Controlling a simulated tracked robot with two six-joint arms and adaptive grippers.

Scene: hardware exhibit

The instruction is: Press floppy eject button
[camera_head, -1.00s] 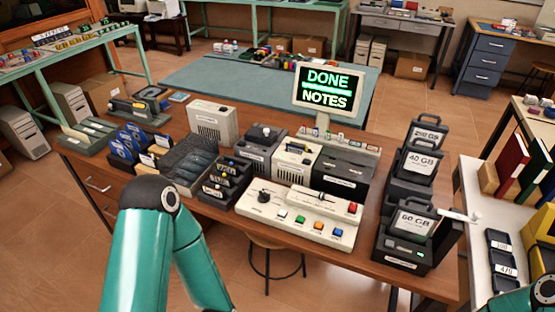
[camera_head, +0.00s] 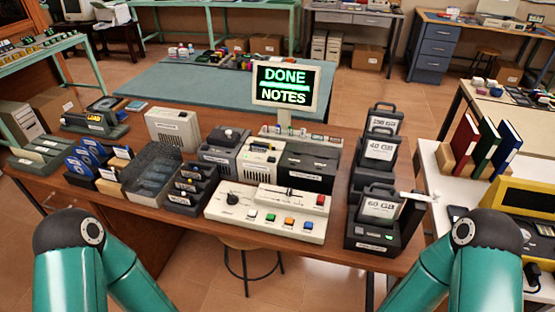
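On the wooden desk stands a cream drive unit (camera_head: 258,168) with a dark slot in its upper part, between two dark units. It looks like the floppy drive, but its eject button is too small to make out. A cream control panel (camera_head: 268,212) lies in front of it, with a dark knob, a slider and white, green, orange, blue and red buttons. A monitor (camera_head: 285,87) behind reads "DONE NOTES". Only links of my two arms show at the lower left and lower right. Both grippers are outside the picture.
Left on the desk are blue disks (camera_head: 88,158), a dark mesh tray (camera_head: 153,175) and a dark rack (camera_head: 190,190). Docks with labelled cartridges (camera_head: 380,208) stand at the right. A stool (camera_head: 247,243) is under the front edge. Binders (camera_head: 484,147) stand farther right.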

